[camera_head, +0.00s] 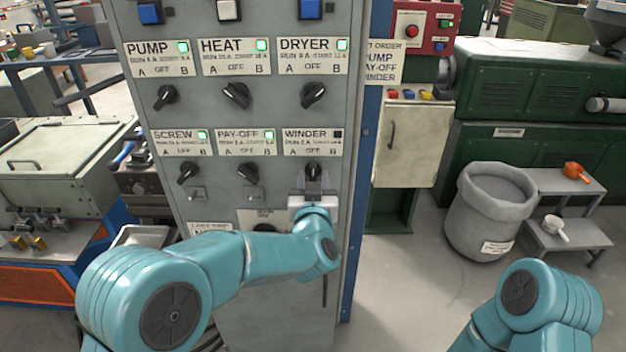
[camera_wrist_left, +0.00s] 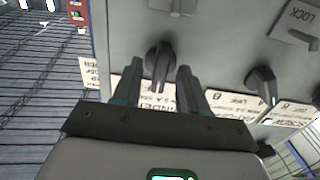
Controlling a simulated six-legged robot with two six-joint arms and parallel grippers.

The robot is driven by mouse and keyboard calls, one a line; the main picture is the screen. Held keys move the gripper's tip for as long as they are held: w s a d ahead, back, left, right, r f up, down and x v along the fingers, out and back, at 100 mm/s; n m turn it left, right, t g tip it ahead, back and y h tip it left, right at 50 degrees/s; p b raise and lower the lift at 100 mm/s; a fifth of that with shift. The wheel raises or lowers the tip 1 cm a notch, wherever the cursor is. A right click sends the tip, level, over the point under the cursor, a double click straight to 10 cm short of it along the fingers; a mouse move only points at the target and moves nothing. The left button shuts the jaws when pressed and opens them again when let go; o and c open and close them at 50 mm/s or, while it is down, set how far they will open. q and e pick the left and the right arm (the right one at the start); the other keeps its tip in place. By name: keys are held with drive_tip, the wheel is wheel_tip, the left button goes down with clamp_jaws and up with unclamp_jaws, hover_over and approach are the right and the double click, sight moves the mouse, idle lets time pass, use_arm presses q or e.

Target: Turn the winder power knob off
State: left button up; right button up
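The winder knob (camera_head: 313,171) is a black rotary knob under the WINDER label (camera_head: 312,140) on the grey panel. The lamp on that label is dark. In the left wrist view the knob (camera_wrist_left: 160,62) has its ridge running nearly straight toward the label, where OFF is the middle mark. My left gripper (camera_head: 313,187) is at the knob, partly covering it in the head view. Its two fingers are spread, one on each side of the knob; whether they touch it cannot be told. My right arm shows at the lower right, but its gripper is out of frame.
The pay-off knob (camera_head: 247,173) and screw knob (camera_head: 188,173) are to the left, with green lamps lit. The pump, heat and dryer knobs (camera_head: 313,95) sit above. A grey bin (camera_head: 490,215) and a small step stand (camera_head: 575,232) are on the floor to the right.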

use_arm(q)
drive_tip(key=shift+s, duration=0.2)
drive_tip(key=s+b, duration=0.4)
drive_tip(key=s, duration=1.2)
